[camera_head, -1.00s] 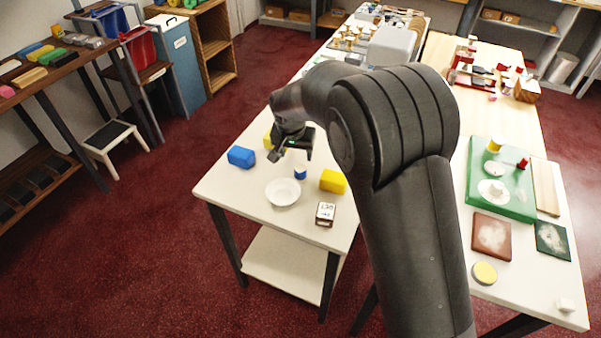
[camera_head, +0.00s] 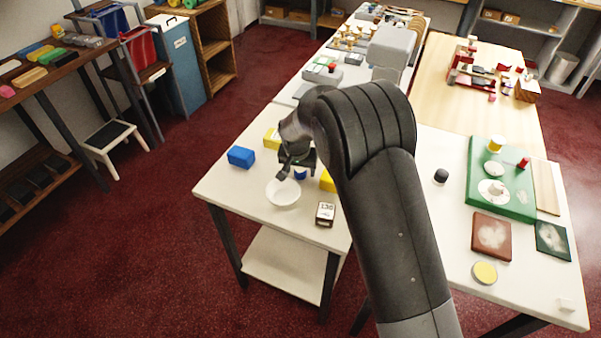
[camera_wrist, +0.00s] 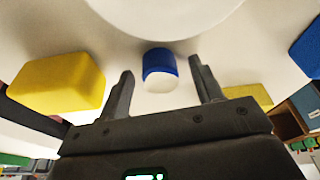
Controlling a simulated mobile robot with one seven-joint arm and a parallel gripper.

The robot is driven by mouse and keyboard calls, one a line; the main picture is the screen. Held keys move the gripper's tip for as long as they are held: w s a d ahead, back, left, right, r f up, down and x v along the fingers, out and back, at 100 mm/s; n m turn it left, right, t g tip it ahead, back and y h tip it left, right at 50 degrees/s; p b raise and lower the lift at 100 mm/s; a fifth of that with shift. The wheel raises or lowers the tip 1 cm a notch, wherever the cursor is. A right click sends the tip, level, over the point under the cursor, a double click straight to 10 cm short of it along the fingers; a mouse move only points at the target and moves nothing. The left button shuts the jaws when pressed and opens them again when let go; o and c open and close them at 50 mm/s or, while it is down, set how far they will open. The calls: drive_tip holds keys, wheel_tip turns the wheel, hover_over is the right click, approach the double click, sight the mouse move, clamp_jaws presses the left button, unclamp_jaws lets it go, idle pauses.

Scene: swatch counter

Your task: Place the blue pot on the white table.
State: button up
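The blue pot (camera_head: 300,174) is a small blue cylinder on the white-topped left table (camera_head: 232,191), just behind a white bowl (camera_head: 283,192). My gripper (camera_head: 297,160) is above it and hides part of it. In the wrist view the pot (camera_wrist: 160,72) shows its blue side and a pale end. It appears between the two spread fingers of my gripper (camera_wrist: 161,70), with gaps on both sides. My gripper is open and empty. I cannot tell whether the fingertips reach down around the pot.
A blue block (camera_head: 241,157), a yellow block (camera_head: 272,139) and a partly hidden yellow block (camera_head: 327,181) surround the pot. A small labelled box (camera_head: 325,213) stands at the front right. The right table (camera_head: 440,205) holds a green board (camera_head: 506,205) and a black round item (camera_head: 441,176).

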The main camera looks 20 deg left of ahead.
sight(300, 170)
drive_tip(key=c, duration=1.1)
drive_tip(key=shift+r, duration=0.1)
